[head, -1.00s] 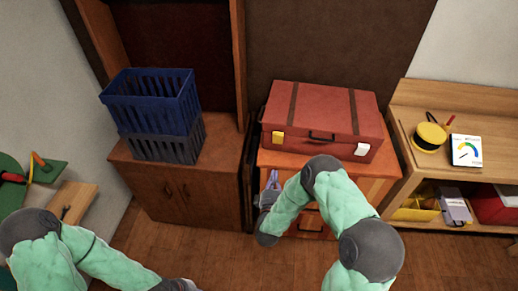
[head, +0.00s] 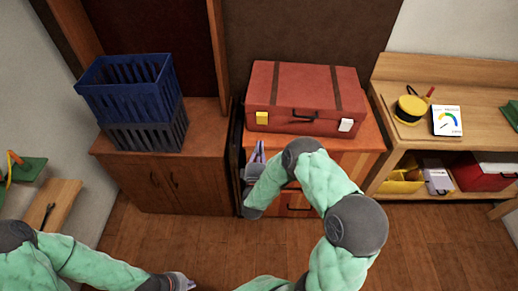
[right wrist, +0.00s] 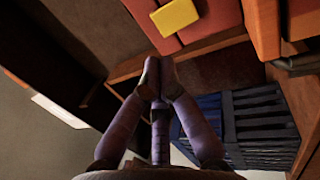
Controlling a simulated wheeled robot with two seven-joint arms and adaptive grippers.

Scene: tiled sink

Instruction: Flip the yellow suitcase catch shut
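The red suitcase (head: 303,100) lies flat with its lid down on an orange-brown cabinet (head: 362,162). Its yellow catch (head: 262,117) is on the left of the front face; the right wrist view shows it as a yellow plate (right wrist: 175,17) at the top. I cannot tell its exact angle. A white catch (head: 346,125) is on the right of the front. My right gripper (head: 258,150) is just below and in front of the yellow catch, apart from it. Its fingertips meet in the right wrist view (right wrist: 155,75), with nothing between them. My left gripper (head: 188,284) is low at the bottom edge, its fingers barely visible.
Stacked blue and grey baskets (head: 130,90) stand on the cabinet at left. A wooden shelf unit (head: 425,140) at right holds a yellow spool (head: 410,108) and a gauge card (head: 447,121). My right forearm covers part of the suitcase's cabinet. The floor in front is clear.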

